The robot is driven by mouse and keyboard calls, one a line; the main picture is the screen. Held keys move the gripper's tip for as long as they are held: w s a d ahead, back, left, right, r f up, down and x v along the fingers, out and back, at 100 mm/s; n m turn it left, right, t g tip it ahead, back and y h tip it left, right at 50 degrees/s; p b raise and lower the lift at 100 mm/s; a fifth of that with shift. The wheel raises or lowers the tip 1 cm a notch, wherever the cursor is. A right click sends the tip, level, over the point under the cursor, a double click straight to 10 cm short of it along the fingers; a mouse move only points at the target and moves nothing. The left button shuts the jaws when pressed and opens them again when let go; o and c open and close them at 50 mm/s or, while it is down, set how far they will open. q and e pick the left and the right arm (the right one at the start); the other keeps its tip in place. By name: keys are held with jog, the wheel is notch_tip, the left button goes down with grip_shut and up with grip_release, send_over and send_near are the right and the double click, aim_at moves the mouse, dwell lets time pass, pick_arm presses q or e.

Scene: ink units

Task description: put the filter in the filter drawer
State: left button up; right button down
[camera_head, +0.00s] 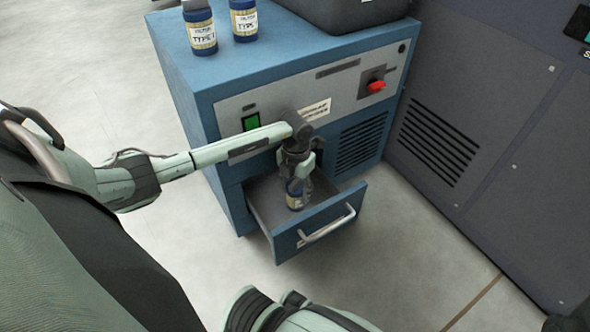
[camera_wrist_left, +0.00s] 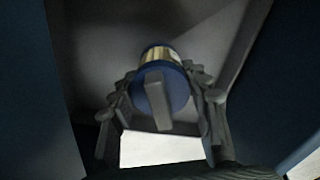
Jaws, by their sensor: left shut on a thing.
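The filter (camera_head: 296,196) is a small cylinder with a blue end and a cream-and-blue label. It is upright inside the open filter drawer (camera_head: 316,233), in the lower left of the blue cabinet. My left gripper (camera_head: 298,178) reaches down into the drawer from above and is shut on the filter. In the left wrist view the filter's blue top (camera_wrist_left: 160,92) sits between the two fingers. I cannot tell whether the filter's bottom touches the drawer floor. My right gripper is not in view.
The blue cabinet (camera_head: 185,75) carries two similar filters, a left one (camera_head: 201,33) and a right one (camera_head: 243,20), and a dark case (camera_head: 345,12). A red switch (camera_head: 376,86) is on its front. A dark grey cabinet (camera_head: 480,110) stands at right. Floor before the drawer is clear.

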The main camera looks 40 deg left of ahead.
pick_arm(q)
jog(key=o, duration=0.9)
jog(key=shift+f, duration=0.15)
jog(key=shift+o, duration=0.2)
